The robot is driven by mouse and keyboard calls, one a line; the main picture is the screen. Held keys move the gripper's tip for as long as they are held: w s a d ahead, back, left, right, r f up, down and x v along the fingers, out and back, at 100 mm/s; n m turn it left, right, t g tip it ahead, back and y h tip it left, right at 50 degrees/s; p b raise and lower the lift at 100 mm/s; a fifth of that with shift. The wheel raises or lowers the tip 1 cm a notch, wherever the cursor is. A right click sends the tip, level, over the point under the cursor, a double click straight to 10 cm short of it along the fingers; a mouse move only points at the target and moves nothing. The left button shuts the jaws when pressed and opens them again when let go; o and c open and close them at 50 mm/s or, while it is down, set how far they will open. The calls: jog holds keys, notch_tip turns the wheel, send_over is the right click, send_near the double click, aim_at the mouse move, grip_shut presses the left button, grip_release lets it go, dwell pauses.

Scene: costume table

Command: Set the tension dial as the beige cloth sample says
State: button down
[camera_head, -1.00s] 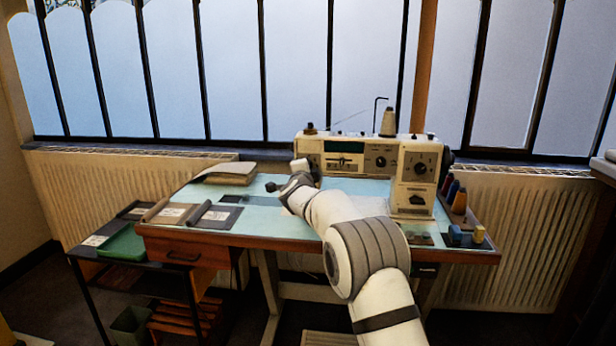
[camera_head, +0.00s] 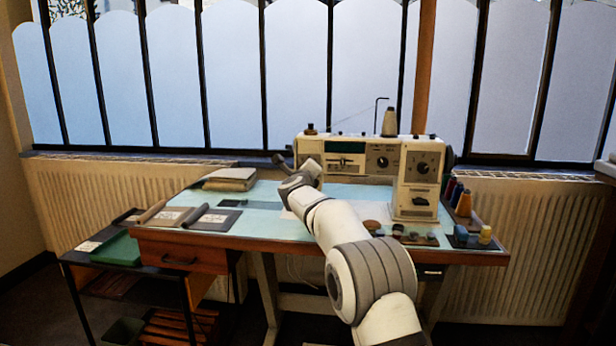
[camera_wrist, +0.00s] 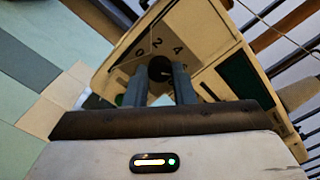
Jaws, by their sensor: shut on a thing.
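In the wrist view, the two dark fingers of my gripper (camera_wrist: 160,86) are shut on the round dark tension dial (camera_wrist: 160,68). It sits on a pale machine panel marked 0, 2 and 4. Any further marks, and the dial's pointer, are too hidden by the fingers to read. In the head view, my wrist is at the left end of the sewing machine (camera_head: 345,161), and the gripped dial is hidden there. The beige cloth sample (camera_head: 151,211) lies on the table's left front with a white card, whose writing is too small to read.
A grey cloth sample (camera_head: 221,214) lies beside the beige one. A stack of folded cloth (camera_head: 229,182) lies behind them. Thread spools (camera_head: 464,204) stand at the table's right. A low side table (camera_head: 82,259) holds a green tray (camera_head: 117,249).

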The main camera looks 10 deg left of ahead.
jog(key=m+b, duration=0.4)
jog(key=m, duration=0.5)
jog(key=shift+f, duration=0.2)
jog(key=shift+m+b, duration=0.3)
jog(key=c, duration=1.2)
grip_release()
jog(key=shift+r, duration=0.1)
jog(key=s+b, duration=0.2)
jog(key=s, duration=0.5)
jog(key=shift+s+a, duration=0.2)
jog(key=shift+s, duration=0.2)
